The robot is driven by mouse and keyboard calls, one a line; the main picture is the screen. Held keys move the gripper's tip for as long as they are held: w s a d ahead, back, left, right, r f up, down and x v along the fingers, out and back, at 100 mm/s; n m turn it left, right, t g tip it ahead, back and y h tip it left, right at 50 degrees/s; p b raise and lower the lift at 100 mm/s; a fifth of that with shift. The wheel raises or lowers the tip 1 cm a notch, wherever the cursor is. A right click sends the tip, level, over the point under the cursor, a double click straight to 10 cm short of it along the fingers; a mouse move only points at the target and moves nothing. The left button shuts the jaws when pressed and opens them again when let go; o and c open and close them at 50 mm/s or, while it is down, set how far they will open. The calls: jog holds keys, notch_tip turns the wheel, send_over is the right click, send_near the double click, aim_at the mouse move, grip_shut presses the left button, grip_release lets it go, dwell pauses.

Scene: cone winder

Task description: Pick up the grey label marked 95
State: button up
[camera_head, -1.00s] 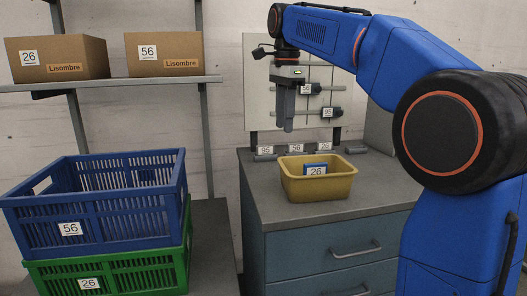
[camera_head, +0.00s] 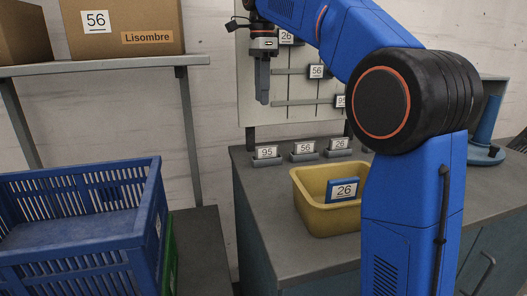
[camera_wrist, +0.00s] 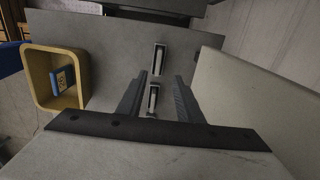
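The grey label marked 95 (camera_head: 267,152) stands upright at the back left of the grey worktop in the head view, at the left end of a row. Labels 56 (camera_head: 305,149) and 26 (camera_head: 340,145) stand to its right. My gripper (camera_head: 263,96) points down in the air above the 95 label, apart from it. In the wrist view my gripper (camera_wrist: 157,92) shows its two fingers apart with nothing held. A small label holder (camera_wrist: 153,99) shows between the fingers, and another holder (camera_wrist: 159,58) lies beyond. Their numbers cannot be read there.
A yellow bin (camera_head: 318,220) with a blue 26 label (camera_head: 343,190) stands on the worktop in front of the row. A board with more labels (camera_head: 317,71) rises behind. A blue crate (camera_head: 150,215) and a shelf with boxes (camera_head: 125,25) are at left.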

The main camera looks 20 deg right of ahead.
send_over(270, 152)
jog(key=a, duration=0.2)
jog(key=f, duration=1.1)
jog(key=shift+w+a+f, duration=0.1)
jog(key=shift+w+f, duration=0.3)
jog(key=shift+d+f, duration=0.2)
jog(key=shift+f, duration=1.15)
jog(key=shift+d+f, duration=0.2)
jog(key=shift+f, duration=1.1)
grip_shut()
